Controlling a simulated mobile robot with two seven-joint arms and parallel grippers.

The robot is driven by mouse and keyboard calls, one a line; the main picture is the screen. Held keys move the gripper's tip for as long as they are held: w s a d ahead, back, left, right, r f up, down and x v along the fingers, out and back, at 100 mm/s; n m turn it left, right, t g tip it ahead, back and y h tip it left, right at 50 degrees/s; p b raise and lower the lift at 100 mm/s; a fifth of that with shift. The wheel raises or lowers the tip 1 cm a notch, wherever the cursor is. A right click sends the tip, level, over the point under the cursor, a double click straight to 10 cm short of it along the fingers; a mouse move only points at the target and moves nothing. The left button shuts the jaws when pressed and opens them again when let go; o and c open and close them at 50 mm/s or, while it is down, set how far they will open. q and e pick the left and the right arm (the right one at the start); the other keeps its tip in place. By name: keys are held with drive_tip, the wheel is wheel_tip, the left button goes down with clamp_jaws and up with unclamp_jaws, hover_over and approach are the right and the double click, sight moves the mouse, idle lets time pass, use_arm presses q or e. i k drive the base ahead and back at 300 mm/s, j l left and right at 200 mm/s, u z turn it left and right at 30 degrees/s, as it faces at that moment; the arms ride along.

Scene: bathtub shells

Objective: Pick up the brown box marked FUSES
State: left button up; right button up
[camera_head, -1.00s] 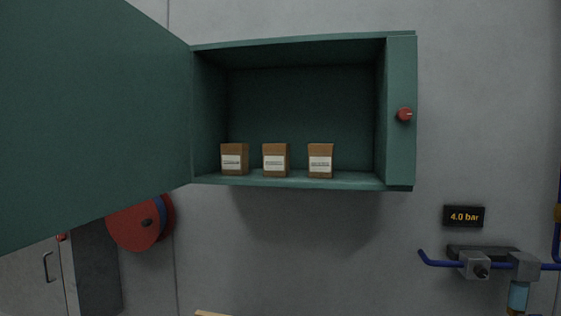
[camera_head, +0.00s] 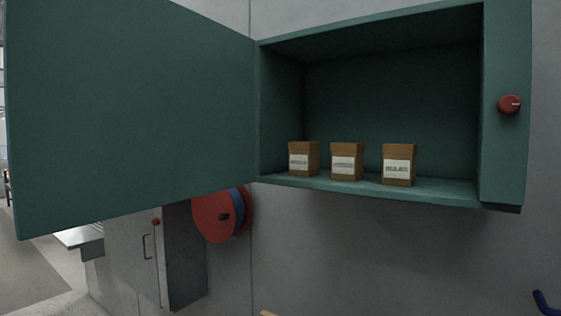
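Three brown boxes with white labels stand upright in a row on the floor of an open green wall cabinet (camera_head: 390,188): a left box (camera_head: 304,152), a middle box (camera_head: 347,151) and a right box (camera_head: 399,152). The labels are too small and blurred to read with certainty, so I cannot tell which box is marked FUSES. The boxes stand apart from each other near the front edge. Neither of my grippers is in view.
The cabinet's green door (camera_head: 130,110) stands wide open to the left. A red knob (camera_head: 509,104) sits on the cabinet's right front. A red reel (camera_head: 214,217) and a grey locker (camera_head: 185,255) are on the wall below. A blue pipe (camera_head: 545,303) shows at lower right.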

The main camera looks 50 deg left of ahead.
sight(347, 159)
drive_tip(key=i+u, duration=0.1)
drive_tip(key=u, duration=0.3)
drive_tip(key=i+l+u, duration=0.1)
drive_tip(key=u, duration=0.3)
drive_tip(key=l+u, duration=0.15)
drive_tip(key=u, duration=0.25)
drive_tip(key=i+l+u, duration=0.1)
drive_tip(key=u, duration=0.3)
drive_tip(key=i+l+u, duration=0.1)
drive_tip(key=l+u, duration=0.15)
drive_tip(key=u, duration=0.2)
drive_tip(key=l+u, duration=0.25)
drive_tip(key=u, duration=0.2)
drive_tip(key=l+u, duration=0.25)
drive_tip(key=u, duration=0.15)
